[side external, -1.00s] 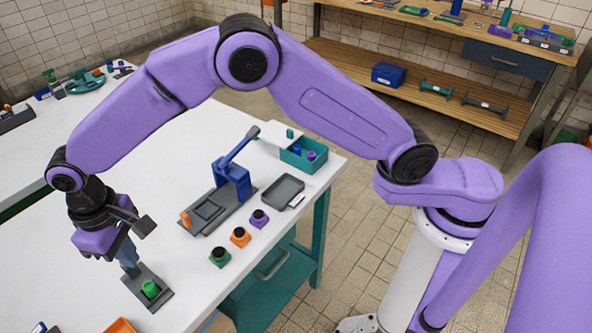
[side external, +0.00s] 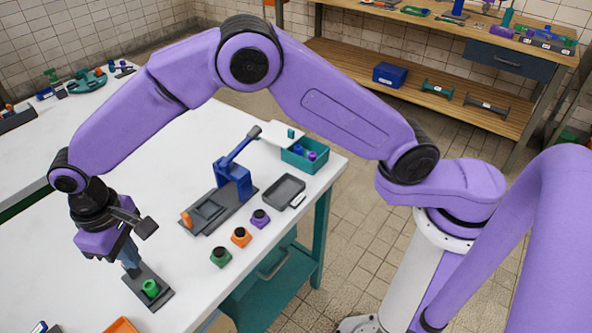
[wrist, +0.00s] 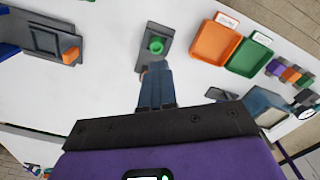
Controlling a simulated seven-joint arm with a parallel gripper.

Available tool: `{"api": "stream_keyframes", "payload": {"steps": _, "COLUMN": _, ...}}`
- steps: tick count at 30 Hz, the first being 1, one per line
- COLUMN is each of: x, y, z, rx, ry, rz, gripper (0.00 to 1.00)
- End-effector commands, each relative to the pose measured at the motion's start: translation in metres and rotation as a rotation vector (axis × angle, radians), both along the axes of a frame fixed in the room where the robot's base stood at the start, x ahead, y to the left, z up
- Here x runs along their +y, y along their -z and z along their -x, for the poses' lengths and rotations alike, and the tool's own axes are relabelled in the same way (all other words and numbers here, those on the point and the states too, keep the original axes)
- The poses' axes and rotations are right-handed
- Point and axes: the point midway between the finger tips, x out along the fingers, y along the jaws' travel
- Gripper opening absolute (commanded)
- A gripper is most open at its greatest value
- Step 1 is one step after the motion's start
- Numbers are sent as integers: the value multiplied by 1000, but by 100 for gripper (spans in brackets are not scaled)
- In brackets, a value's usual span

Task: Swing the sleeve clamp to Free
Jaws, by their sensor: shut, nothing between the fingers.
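A small green sleeve-like part (side external: 150,288) stands on a dark grey base plate (side external: 163,300) near the front of the white table. This looks like the sleeve clamp, but I see no readable Free mark. In the wrist view the green part (wrist: 156,45) looks round with a darker centre, on its grey plate (wrist: 151,61). My gripper (side external: 131,268) points down at the rear end of the plate, just beside the green part. In the wrist view its fingers (wrist: 155,68) are together, with nothing between them. The fingers hide part of the plate, and I cannot tell whether they touch it.
A blue lever press (side external: 233,180) on a grey base stands behind to the right. Green, orange and purple blocks (side external: 240,237) sit in a row. A grey tray (side external: 283,190) and teal box (side external: 305,153) lie farther right. Orange (wrist: 214,42) and green (wrist: 249,56) trays are nearby.

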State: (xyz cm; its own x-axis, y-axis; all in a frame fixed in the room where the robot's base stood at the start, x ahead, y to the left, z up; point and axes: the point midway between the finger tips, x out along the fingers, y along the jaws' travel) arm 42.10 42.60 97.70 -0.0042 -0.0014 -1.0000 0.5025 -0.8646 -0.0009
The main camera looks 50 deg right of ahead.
Motion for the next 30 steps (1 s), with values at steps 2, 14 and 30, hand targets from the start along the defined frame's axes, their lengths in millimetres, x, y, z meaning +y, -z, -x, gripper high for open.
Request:
{"api": "stream_keyframes", "payload": {"steps": 2, "x": -6, "y": 9, "z": -8, "rx": -8, "ry": 10, "rz": 2, "gripper": 0}}
{"api": "stream_keyframes", "payload": {"steps": 14, "x": -5, "y": 24, "z": -10, "rx": -11, "ry": 10, "rz": -2, "gripper": 0}}
{"api": "stream_keyframes", "payload": {"steps": 30, "x": -4, "y": 11, "z": -2, "rx": -14, "ry": 9, "rz": -5, "gripper": 0}}
